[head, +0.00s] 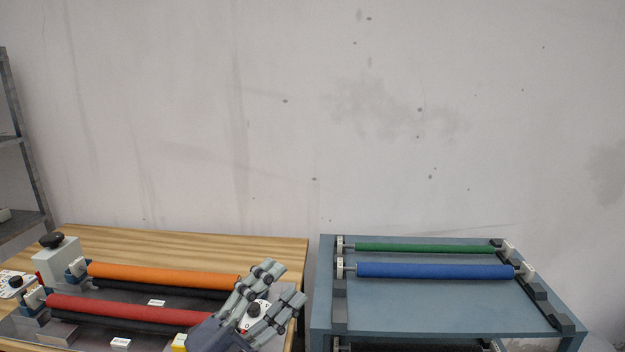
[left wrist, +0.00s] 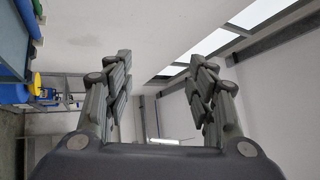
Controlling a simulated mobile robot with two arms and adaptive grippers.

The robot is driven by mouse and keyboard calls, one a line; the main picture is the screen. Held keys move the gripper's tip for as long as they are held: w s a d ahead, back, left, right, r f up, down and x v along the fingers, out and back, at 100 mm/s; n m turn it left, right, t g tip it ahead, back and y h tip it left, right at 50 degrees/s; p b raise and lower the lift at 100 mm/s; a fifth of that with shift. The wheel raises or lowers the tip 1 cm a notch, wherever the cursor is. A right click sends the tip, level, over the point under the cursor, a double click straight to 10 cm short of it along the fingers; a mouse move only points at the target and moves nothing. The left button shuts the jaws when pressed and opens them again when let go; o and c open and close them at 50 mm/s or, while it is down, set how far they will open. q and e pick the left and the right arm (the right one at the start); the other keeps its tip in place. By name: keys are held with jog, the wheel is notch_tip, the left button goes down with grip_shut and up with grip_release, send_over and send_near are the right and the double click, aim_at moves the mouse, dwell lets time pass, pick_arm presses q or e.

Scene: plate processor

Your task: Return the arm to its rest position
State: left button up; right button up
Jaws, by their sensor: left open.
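My left gripper (head: 284,284) is open and empty at the bottom middle of the head view, in front of the right end of the wooden table. In the left wrist view its two fingers (left wrist: 158,75) stand apart with nothing between them. The gripper hides part of the right ends of an orange roller (head: 165,273) and a red roller (head: 125,309). My right gripper is not in view.
The rollers sit on a plate processor on the wooden table (head: 200,245). To the right, a blue-grey stand (head: 420,312) holds a green roller (head: 425,247) and a blue roller (head: 435,271). A grey shelf (head: 20,150) stands at far left. The space above is clear.

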pick_arm(q)
jog(key=s+a+f+n+g+y, duration=0.1)
jog(key=s+a+f+n+y, duration=0.2)
jog(key=a+f+n+y, duration=1.5)
jog(key=s+d+f+n+g+h, duration=0.1)
jog(key=s+d+f+n+g, duration=0.1)
jog(key=s+f+g, duration=0.75)
jog(key=s+d+f+n+g+h, duration=0.1)
jog(key=s+f+n+g, duration=0.15)
jog(key=s+f, duration=0.85)
jog(key=s+f+g, duration=0.1)
jog(key=s+f, duration=0.1)
jog(key=f, duration=0.9)
jog(key=s+f, duration=0.2)
jog(key=f, duration=0.9)
jog(key=s+a+f+g, duration=0.1)
jog(key=s+a+f, duration=0.1)
jog(key=s+f, duration=1.4)
jog(key=shift+s+a+f, duration=0.15)
jog(key=shift+s+a, duration=0.25)
jog(key=shift+s, duration=0.25)
